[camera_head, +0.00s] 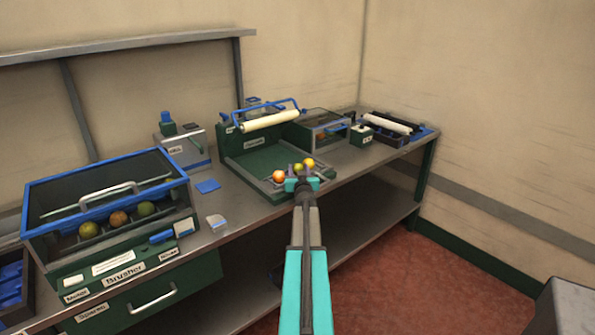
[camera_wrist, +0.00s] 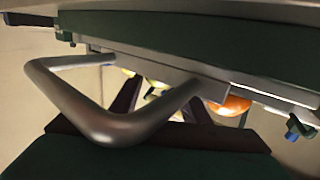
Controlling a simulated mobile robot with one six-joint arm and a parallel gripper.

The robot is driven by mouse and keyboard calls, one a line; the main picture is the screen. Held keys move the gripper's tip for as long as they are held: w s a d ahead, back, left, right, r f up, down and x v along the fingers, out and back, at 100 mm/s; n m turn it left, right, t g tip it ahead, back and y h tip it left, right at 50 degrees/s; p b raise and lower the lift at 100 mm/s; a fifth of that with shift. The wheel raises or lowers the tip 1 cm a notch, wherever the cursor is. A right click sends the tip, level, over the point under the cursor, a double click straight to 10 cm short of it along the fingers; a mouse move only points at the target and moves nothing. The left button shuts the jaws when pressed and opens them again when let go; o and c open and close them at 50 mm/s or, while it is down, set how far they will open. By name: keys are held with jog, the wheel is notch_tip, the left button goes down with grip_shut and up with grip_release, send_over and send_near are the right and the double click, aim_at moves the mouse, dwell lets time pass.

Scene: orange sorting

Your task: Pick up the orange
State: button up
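An orange fruit (camera_head: 278,176) sits at the front edge of the green-floored tray of the middle machine. A greenish-yellow fruit (camera_head: 298,168) and a yellow-orange one (camera_head: 309,162) lie beside it to the right. My gripper (camera_head: 302,174) is at the tray's front edge, just right of the orange and close to the other two. In the wrist view an orange fruit (camera_wrist: 233,106) shows right of the dark fingers, partly hidden by the tray's front. Yellowish fruit (camera_wrist: 154,84) shows between the fingers. The fingers stand apart, and I see nothing gripped.
A grey bar handle (camera_wrist: 110,125) crosses close in front of the wrist camera. The middle machine (camera_head: 258,158) has a white roller above its tray. A blue-framed box (camera_head: 55,212) with several fruits stands at left on the grey bench (camera_head: 235,215). Red floor is open at right.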

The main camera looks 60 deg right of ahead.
jog(key=shift+c, duration=1)
jog(key=shift+r, duration=0.15)
jog(key=shift+r+p, duration=1.2)
jog(key=shift+r, duration=0.45)
jog(key=s+a+r+p, duration=0.1)
jog(key=s+a+p, duration=0.1)
jog(key=s+a, duration=0.7)
jog(key=s, duration=0.4)
jog(key=shift+s+r, duration=0.15)
jog(key=shift+r, duration=0.05)
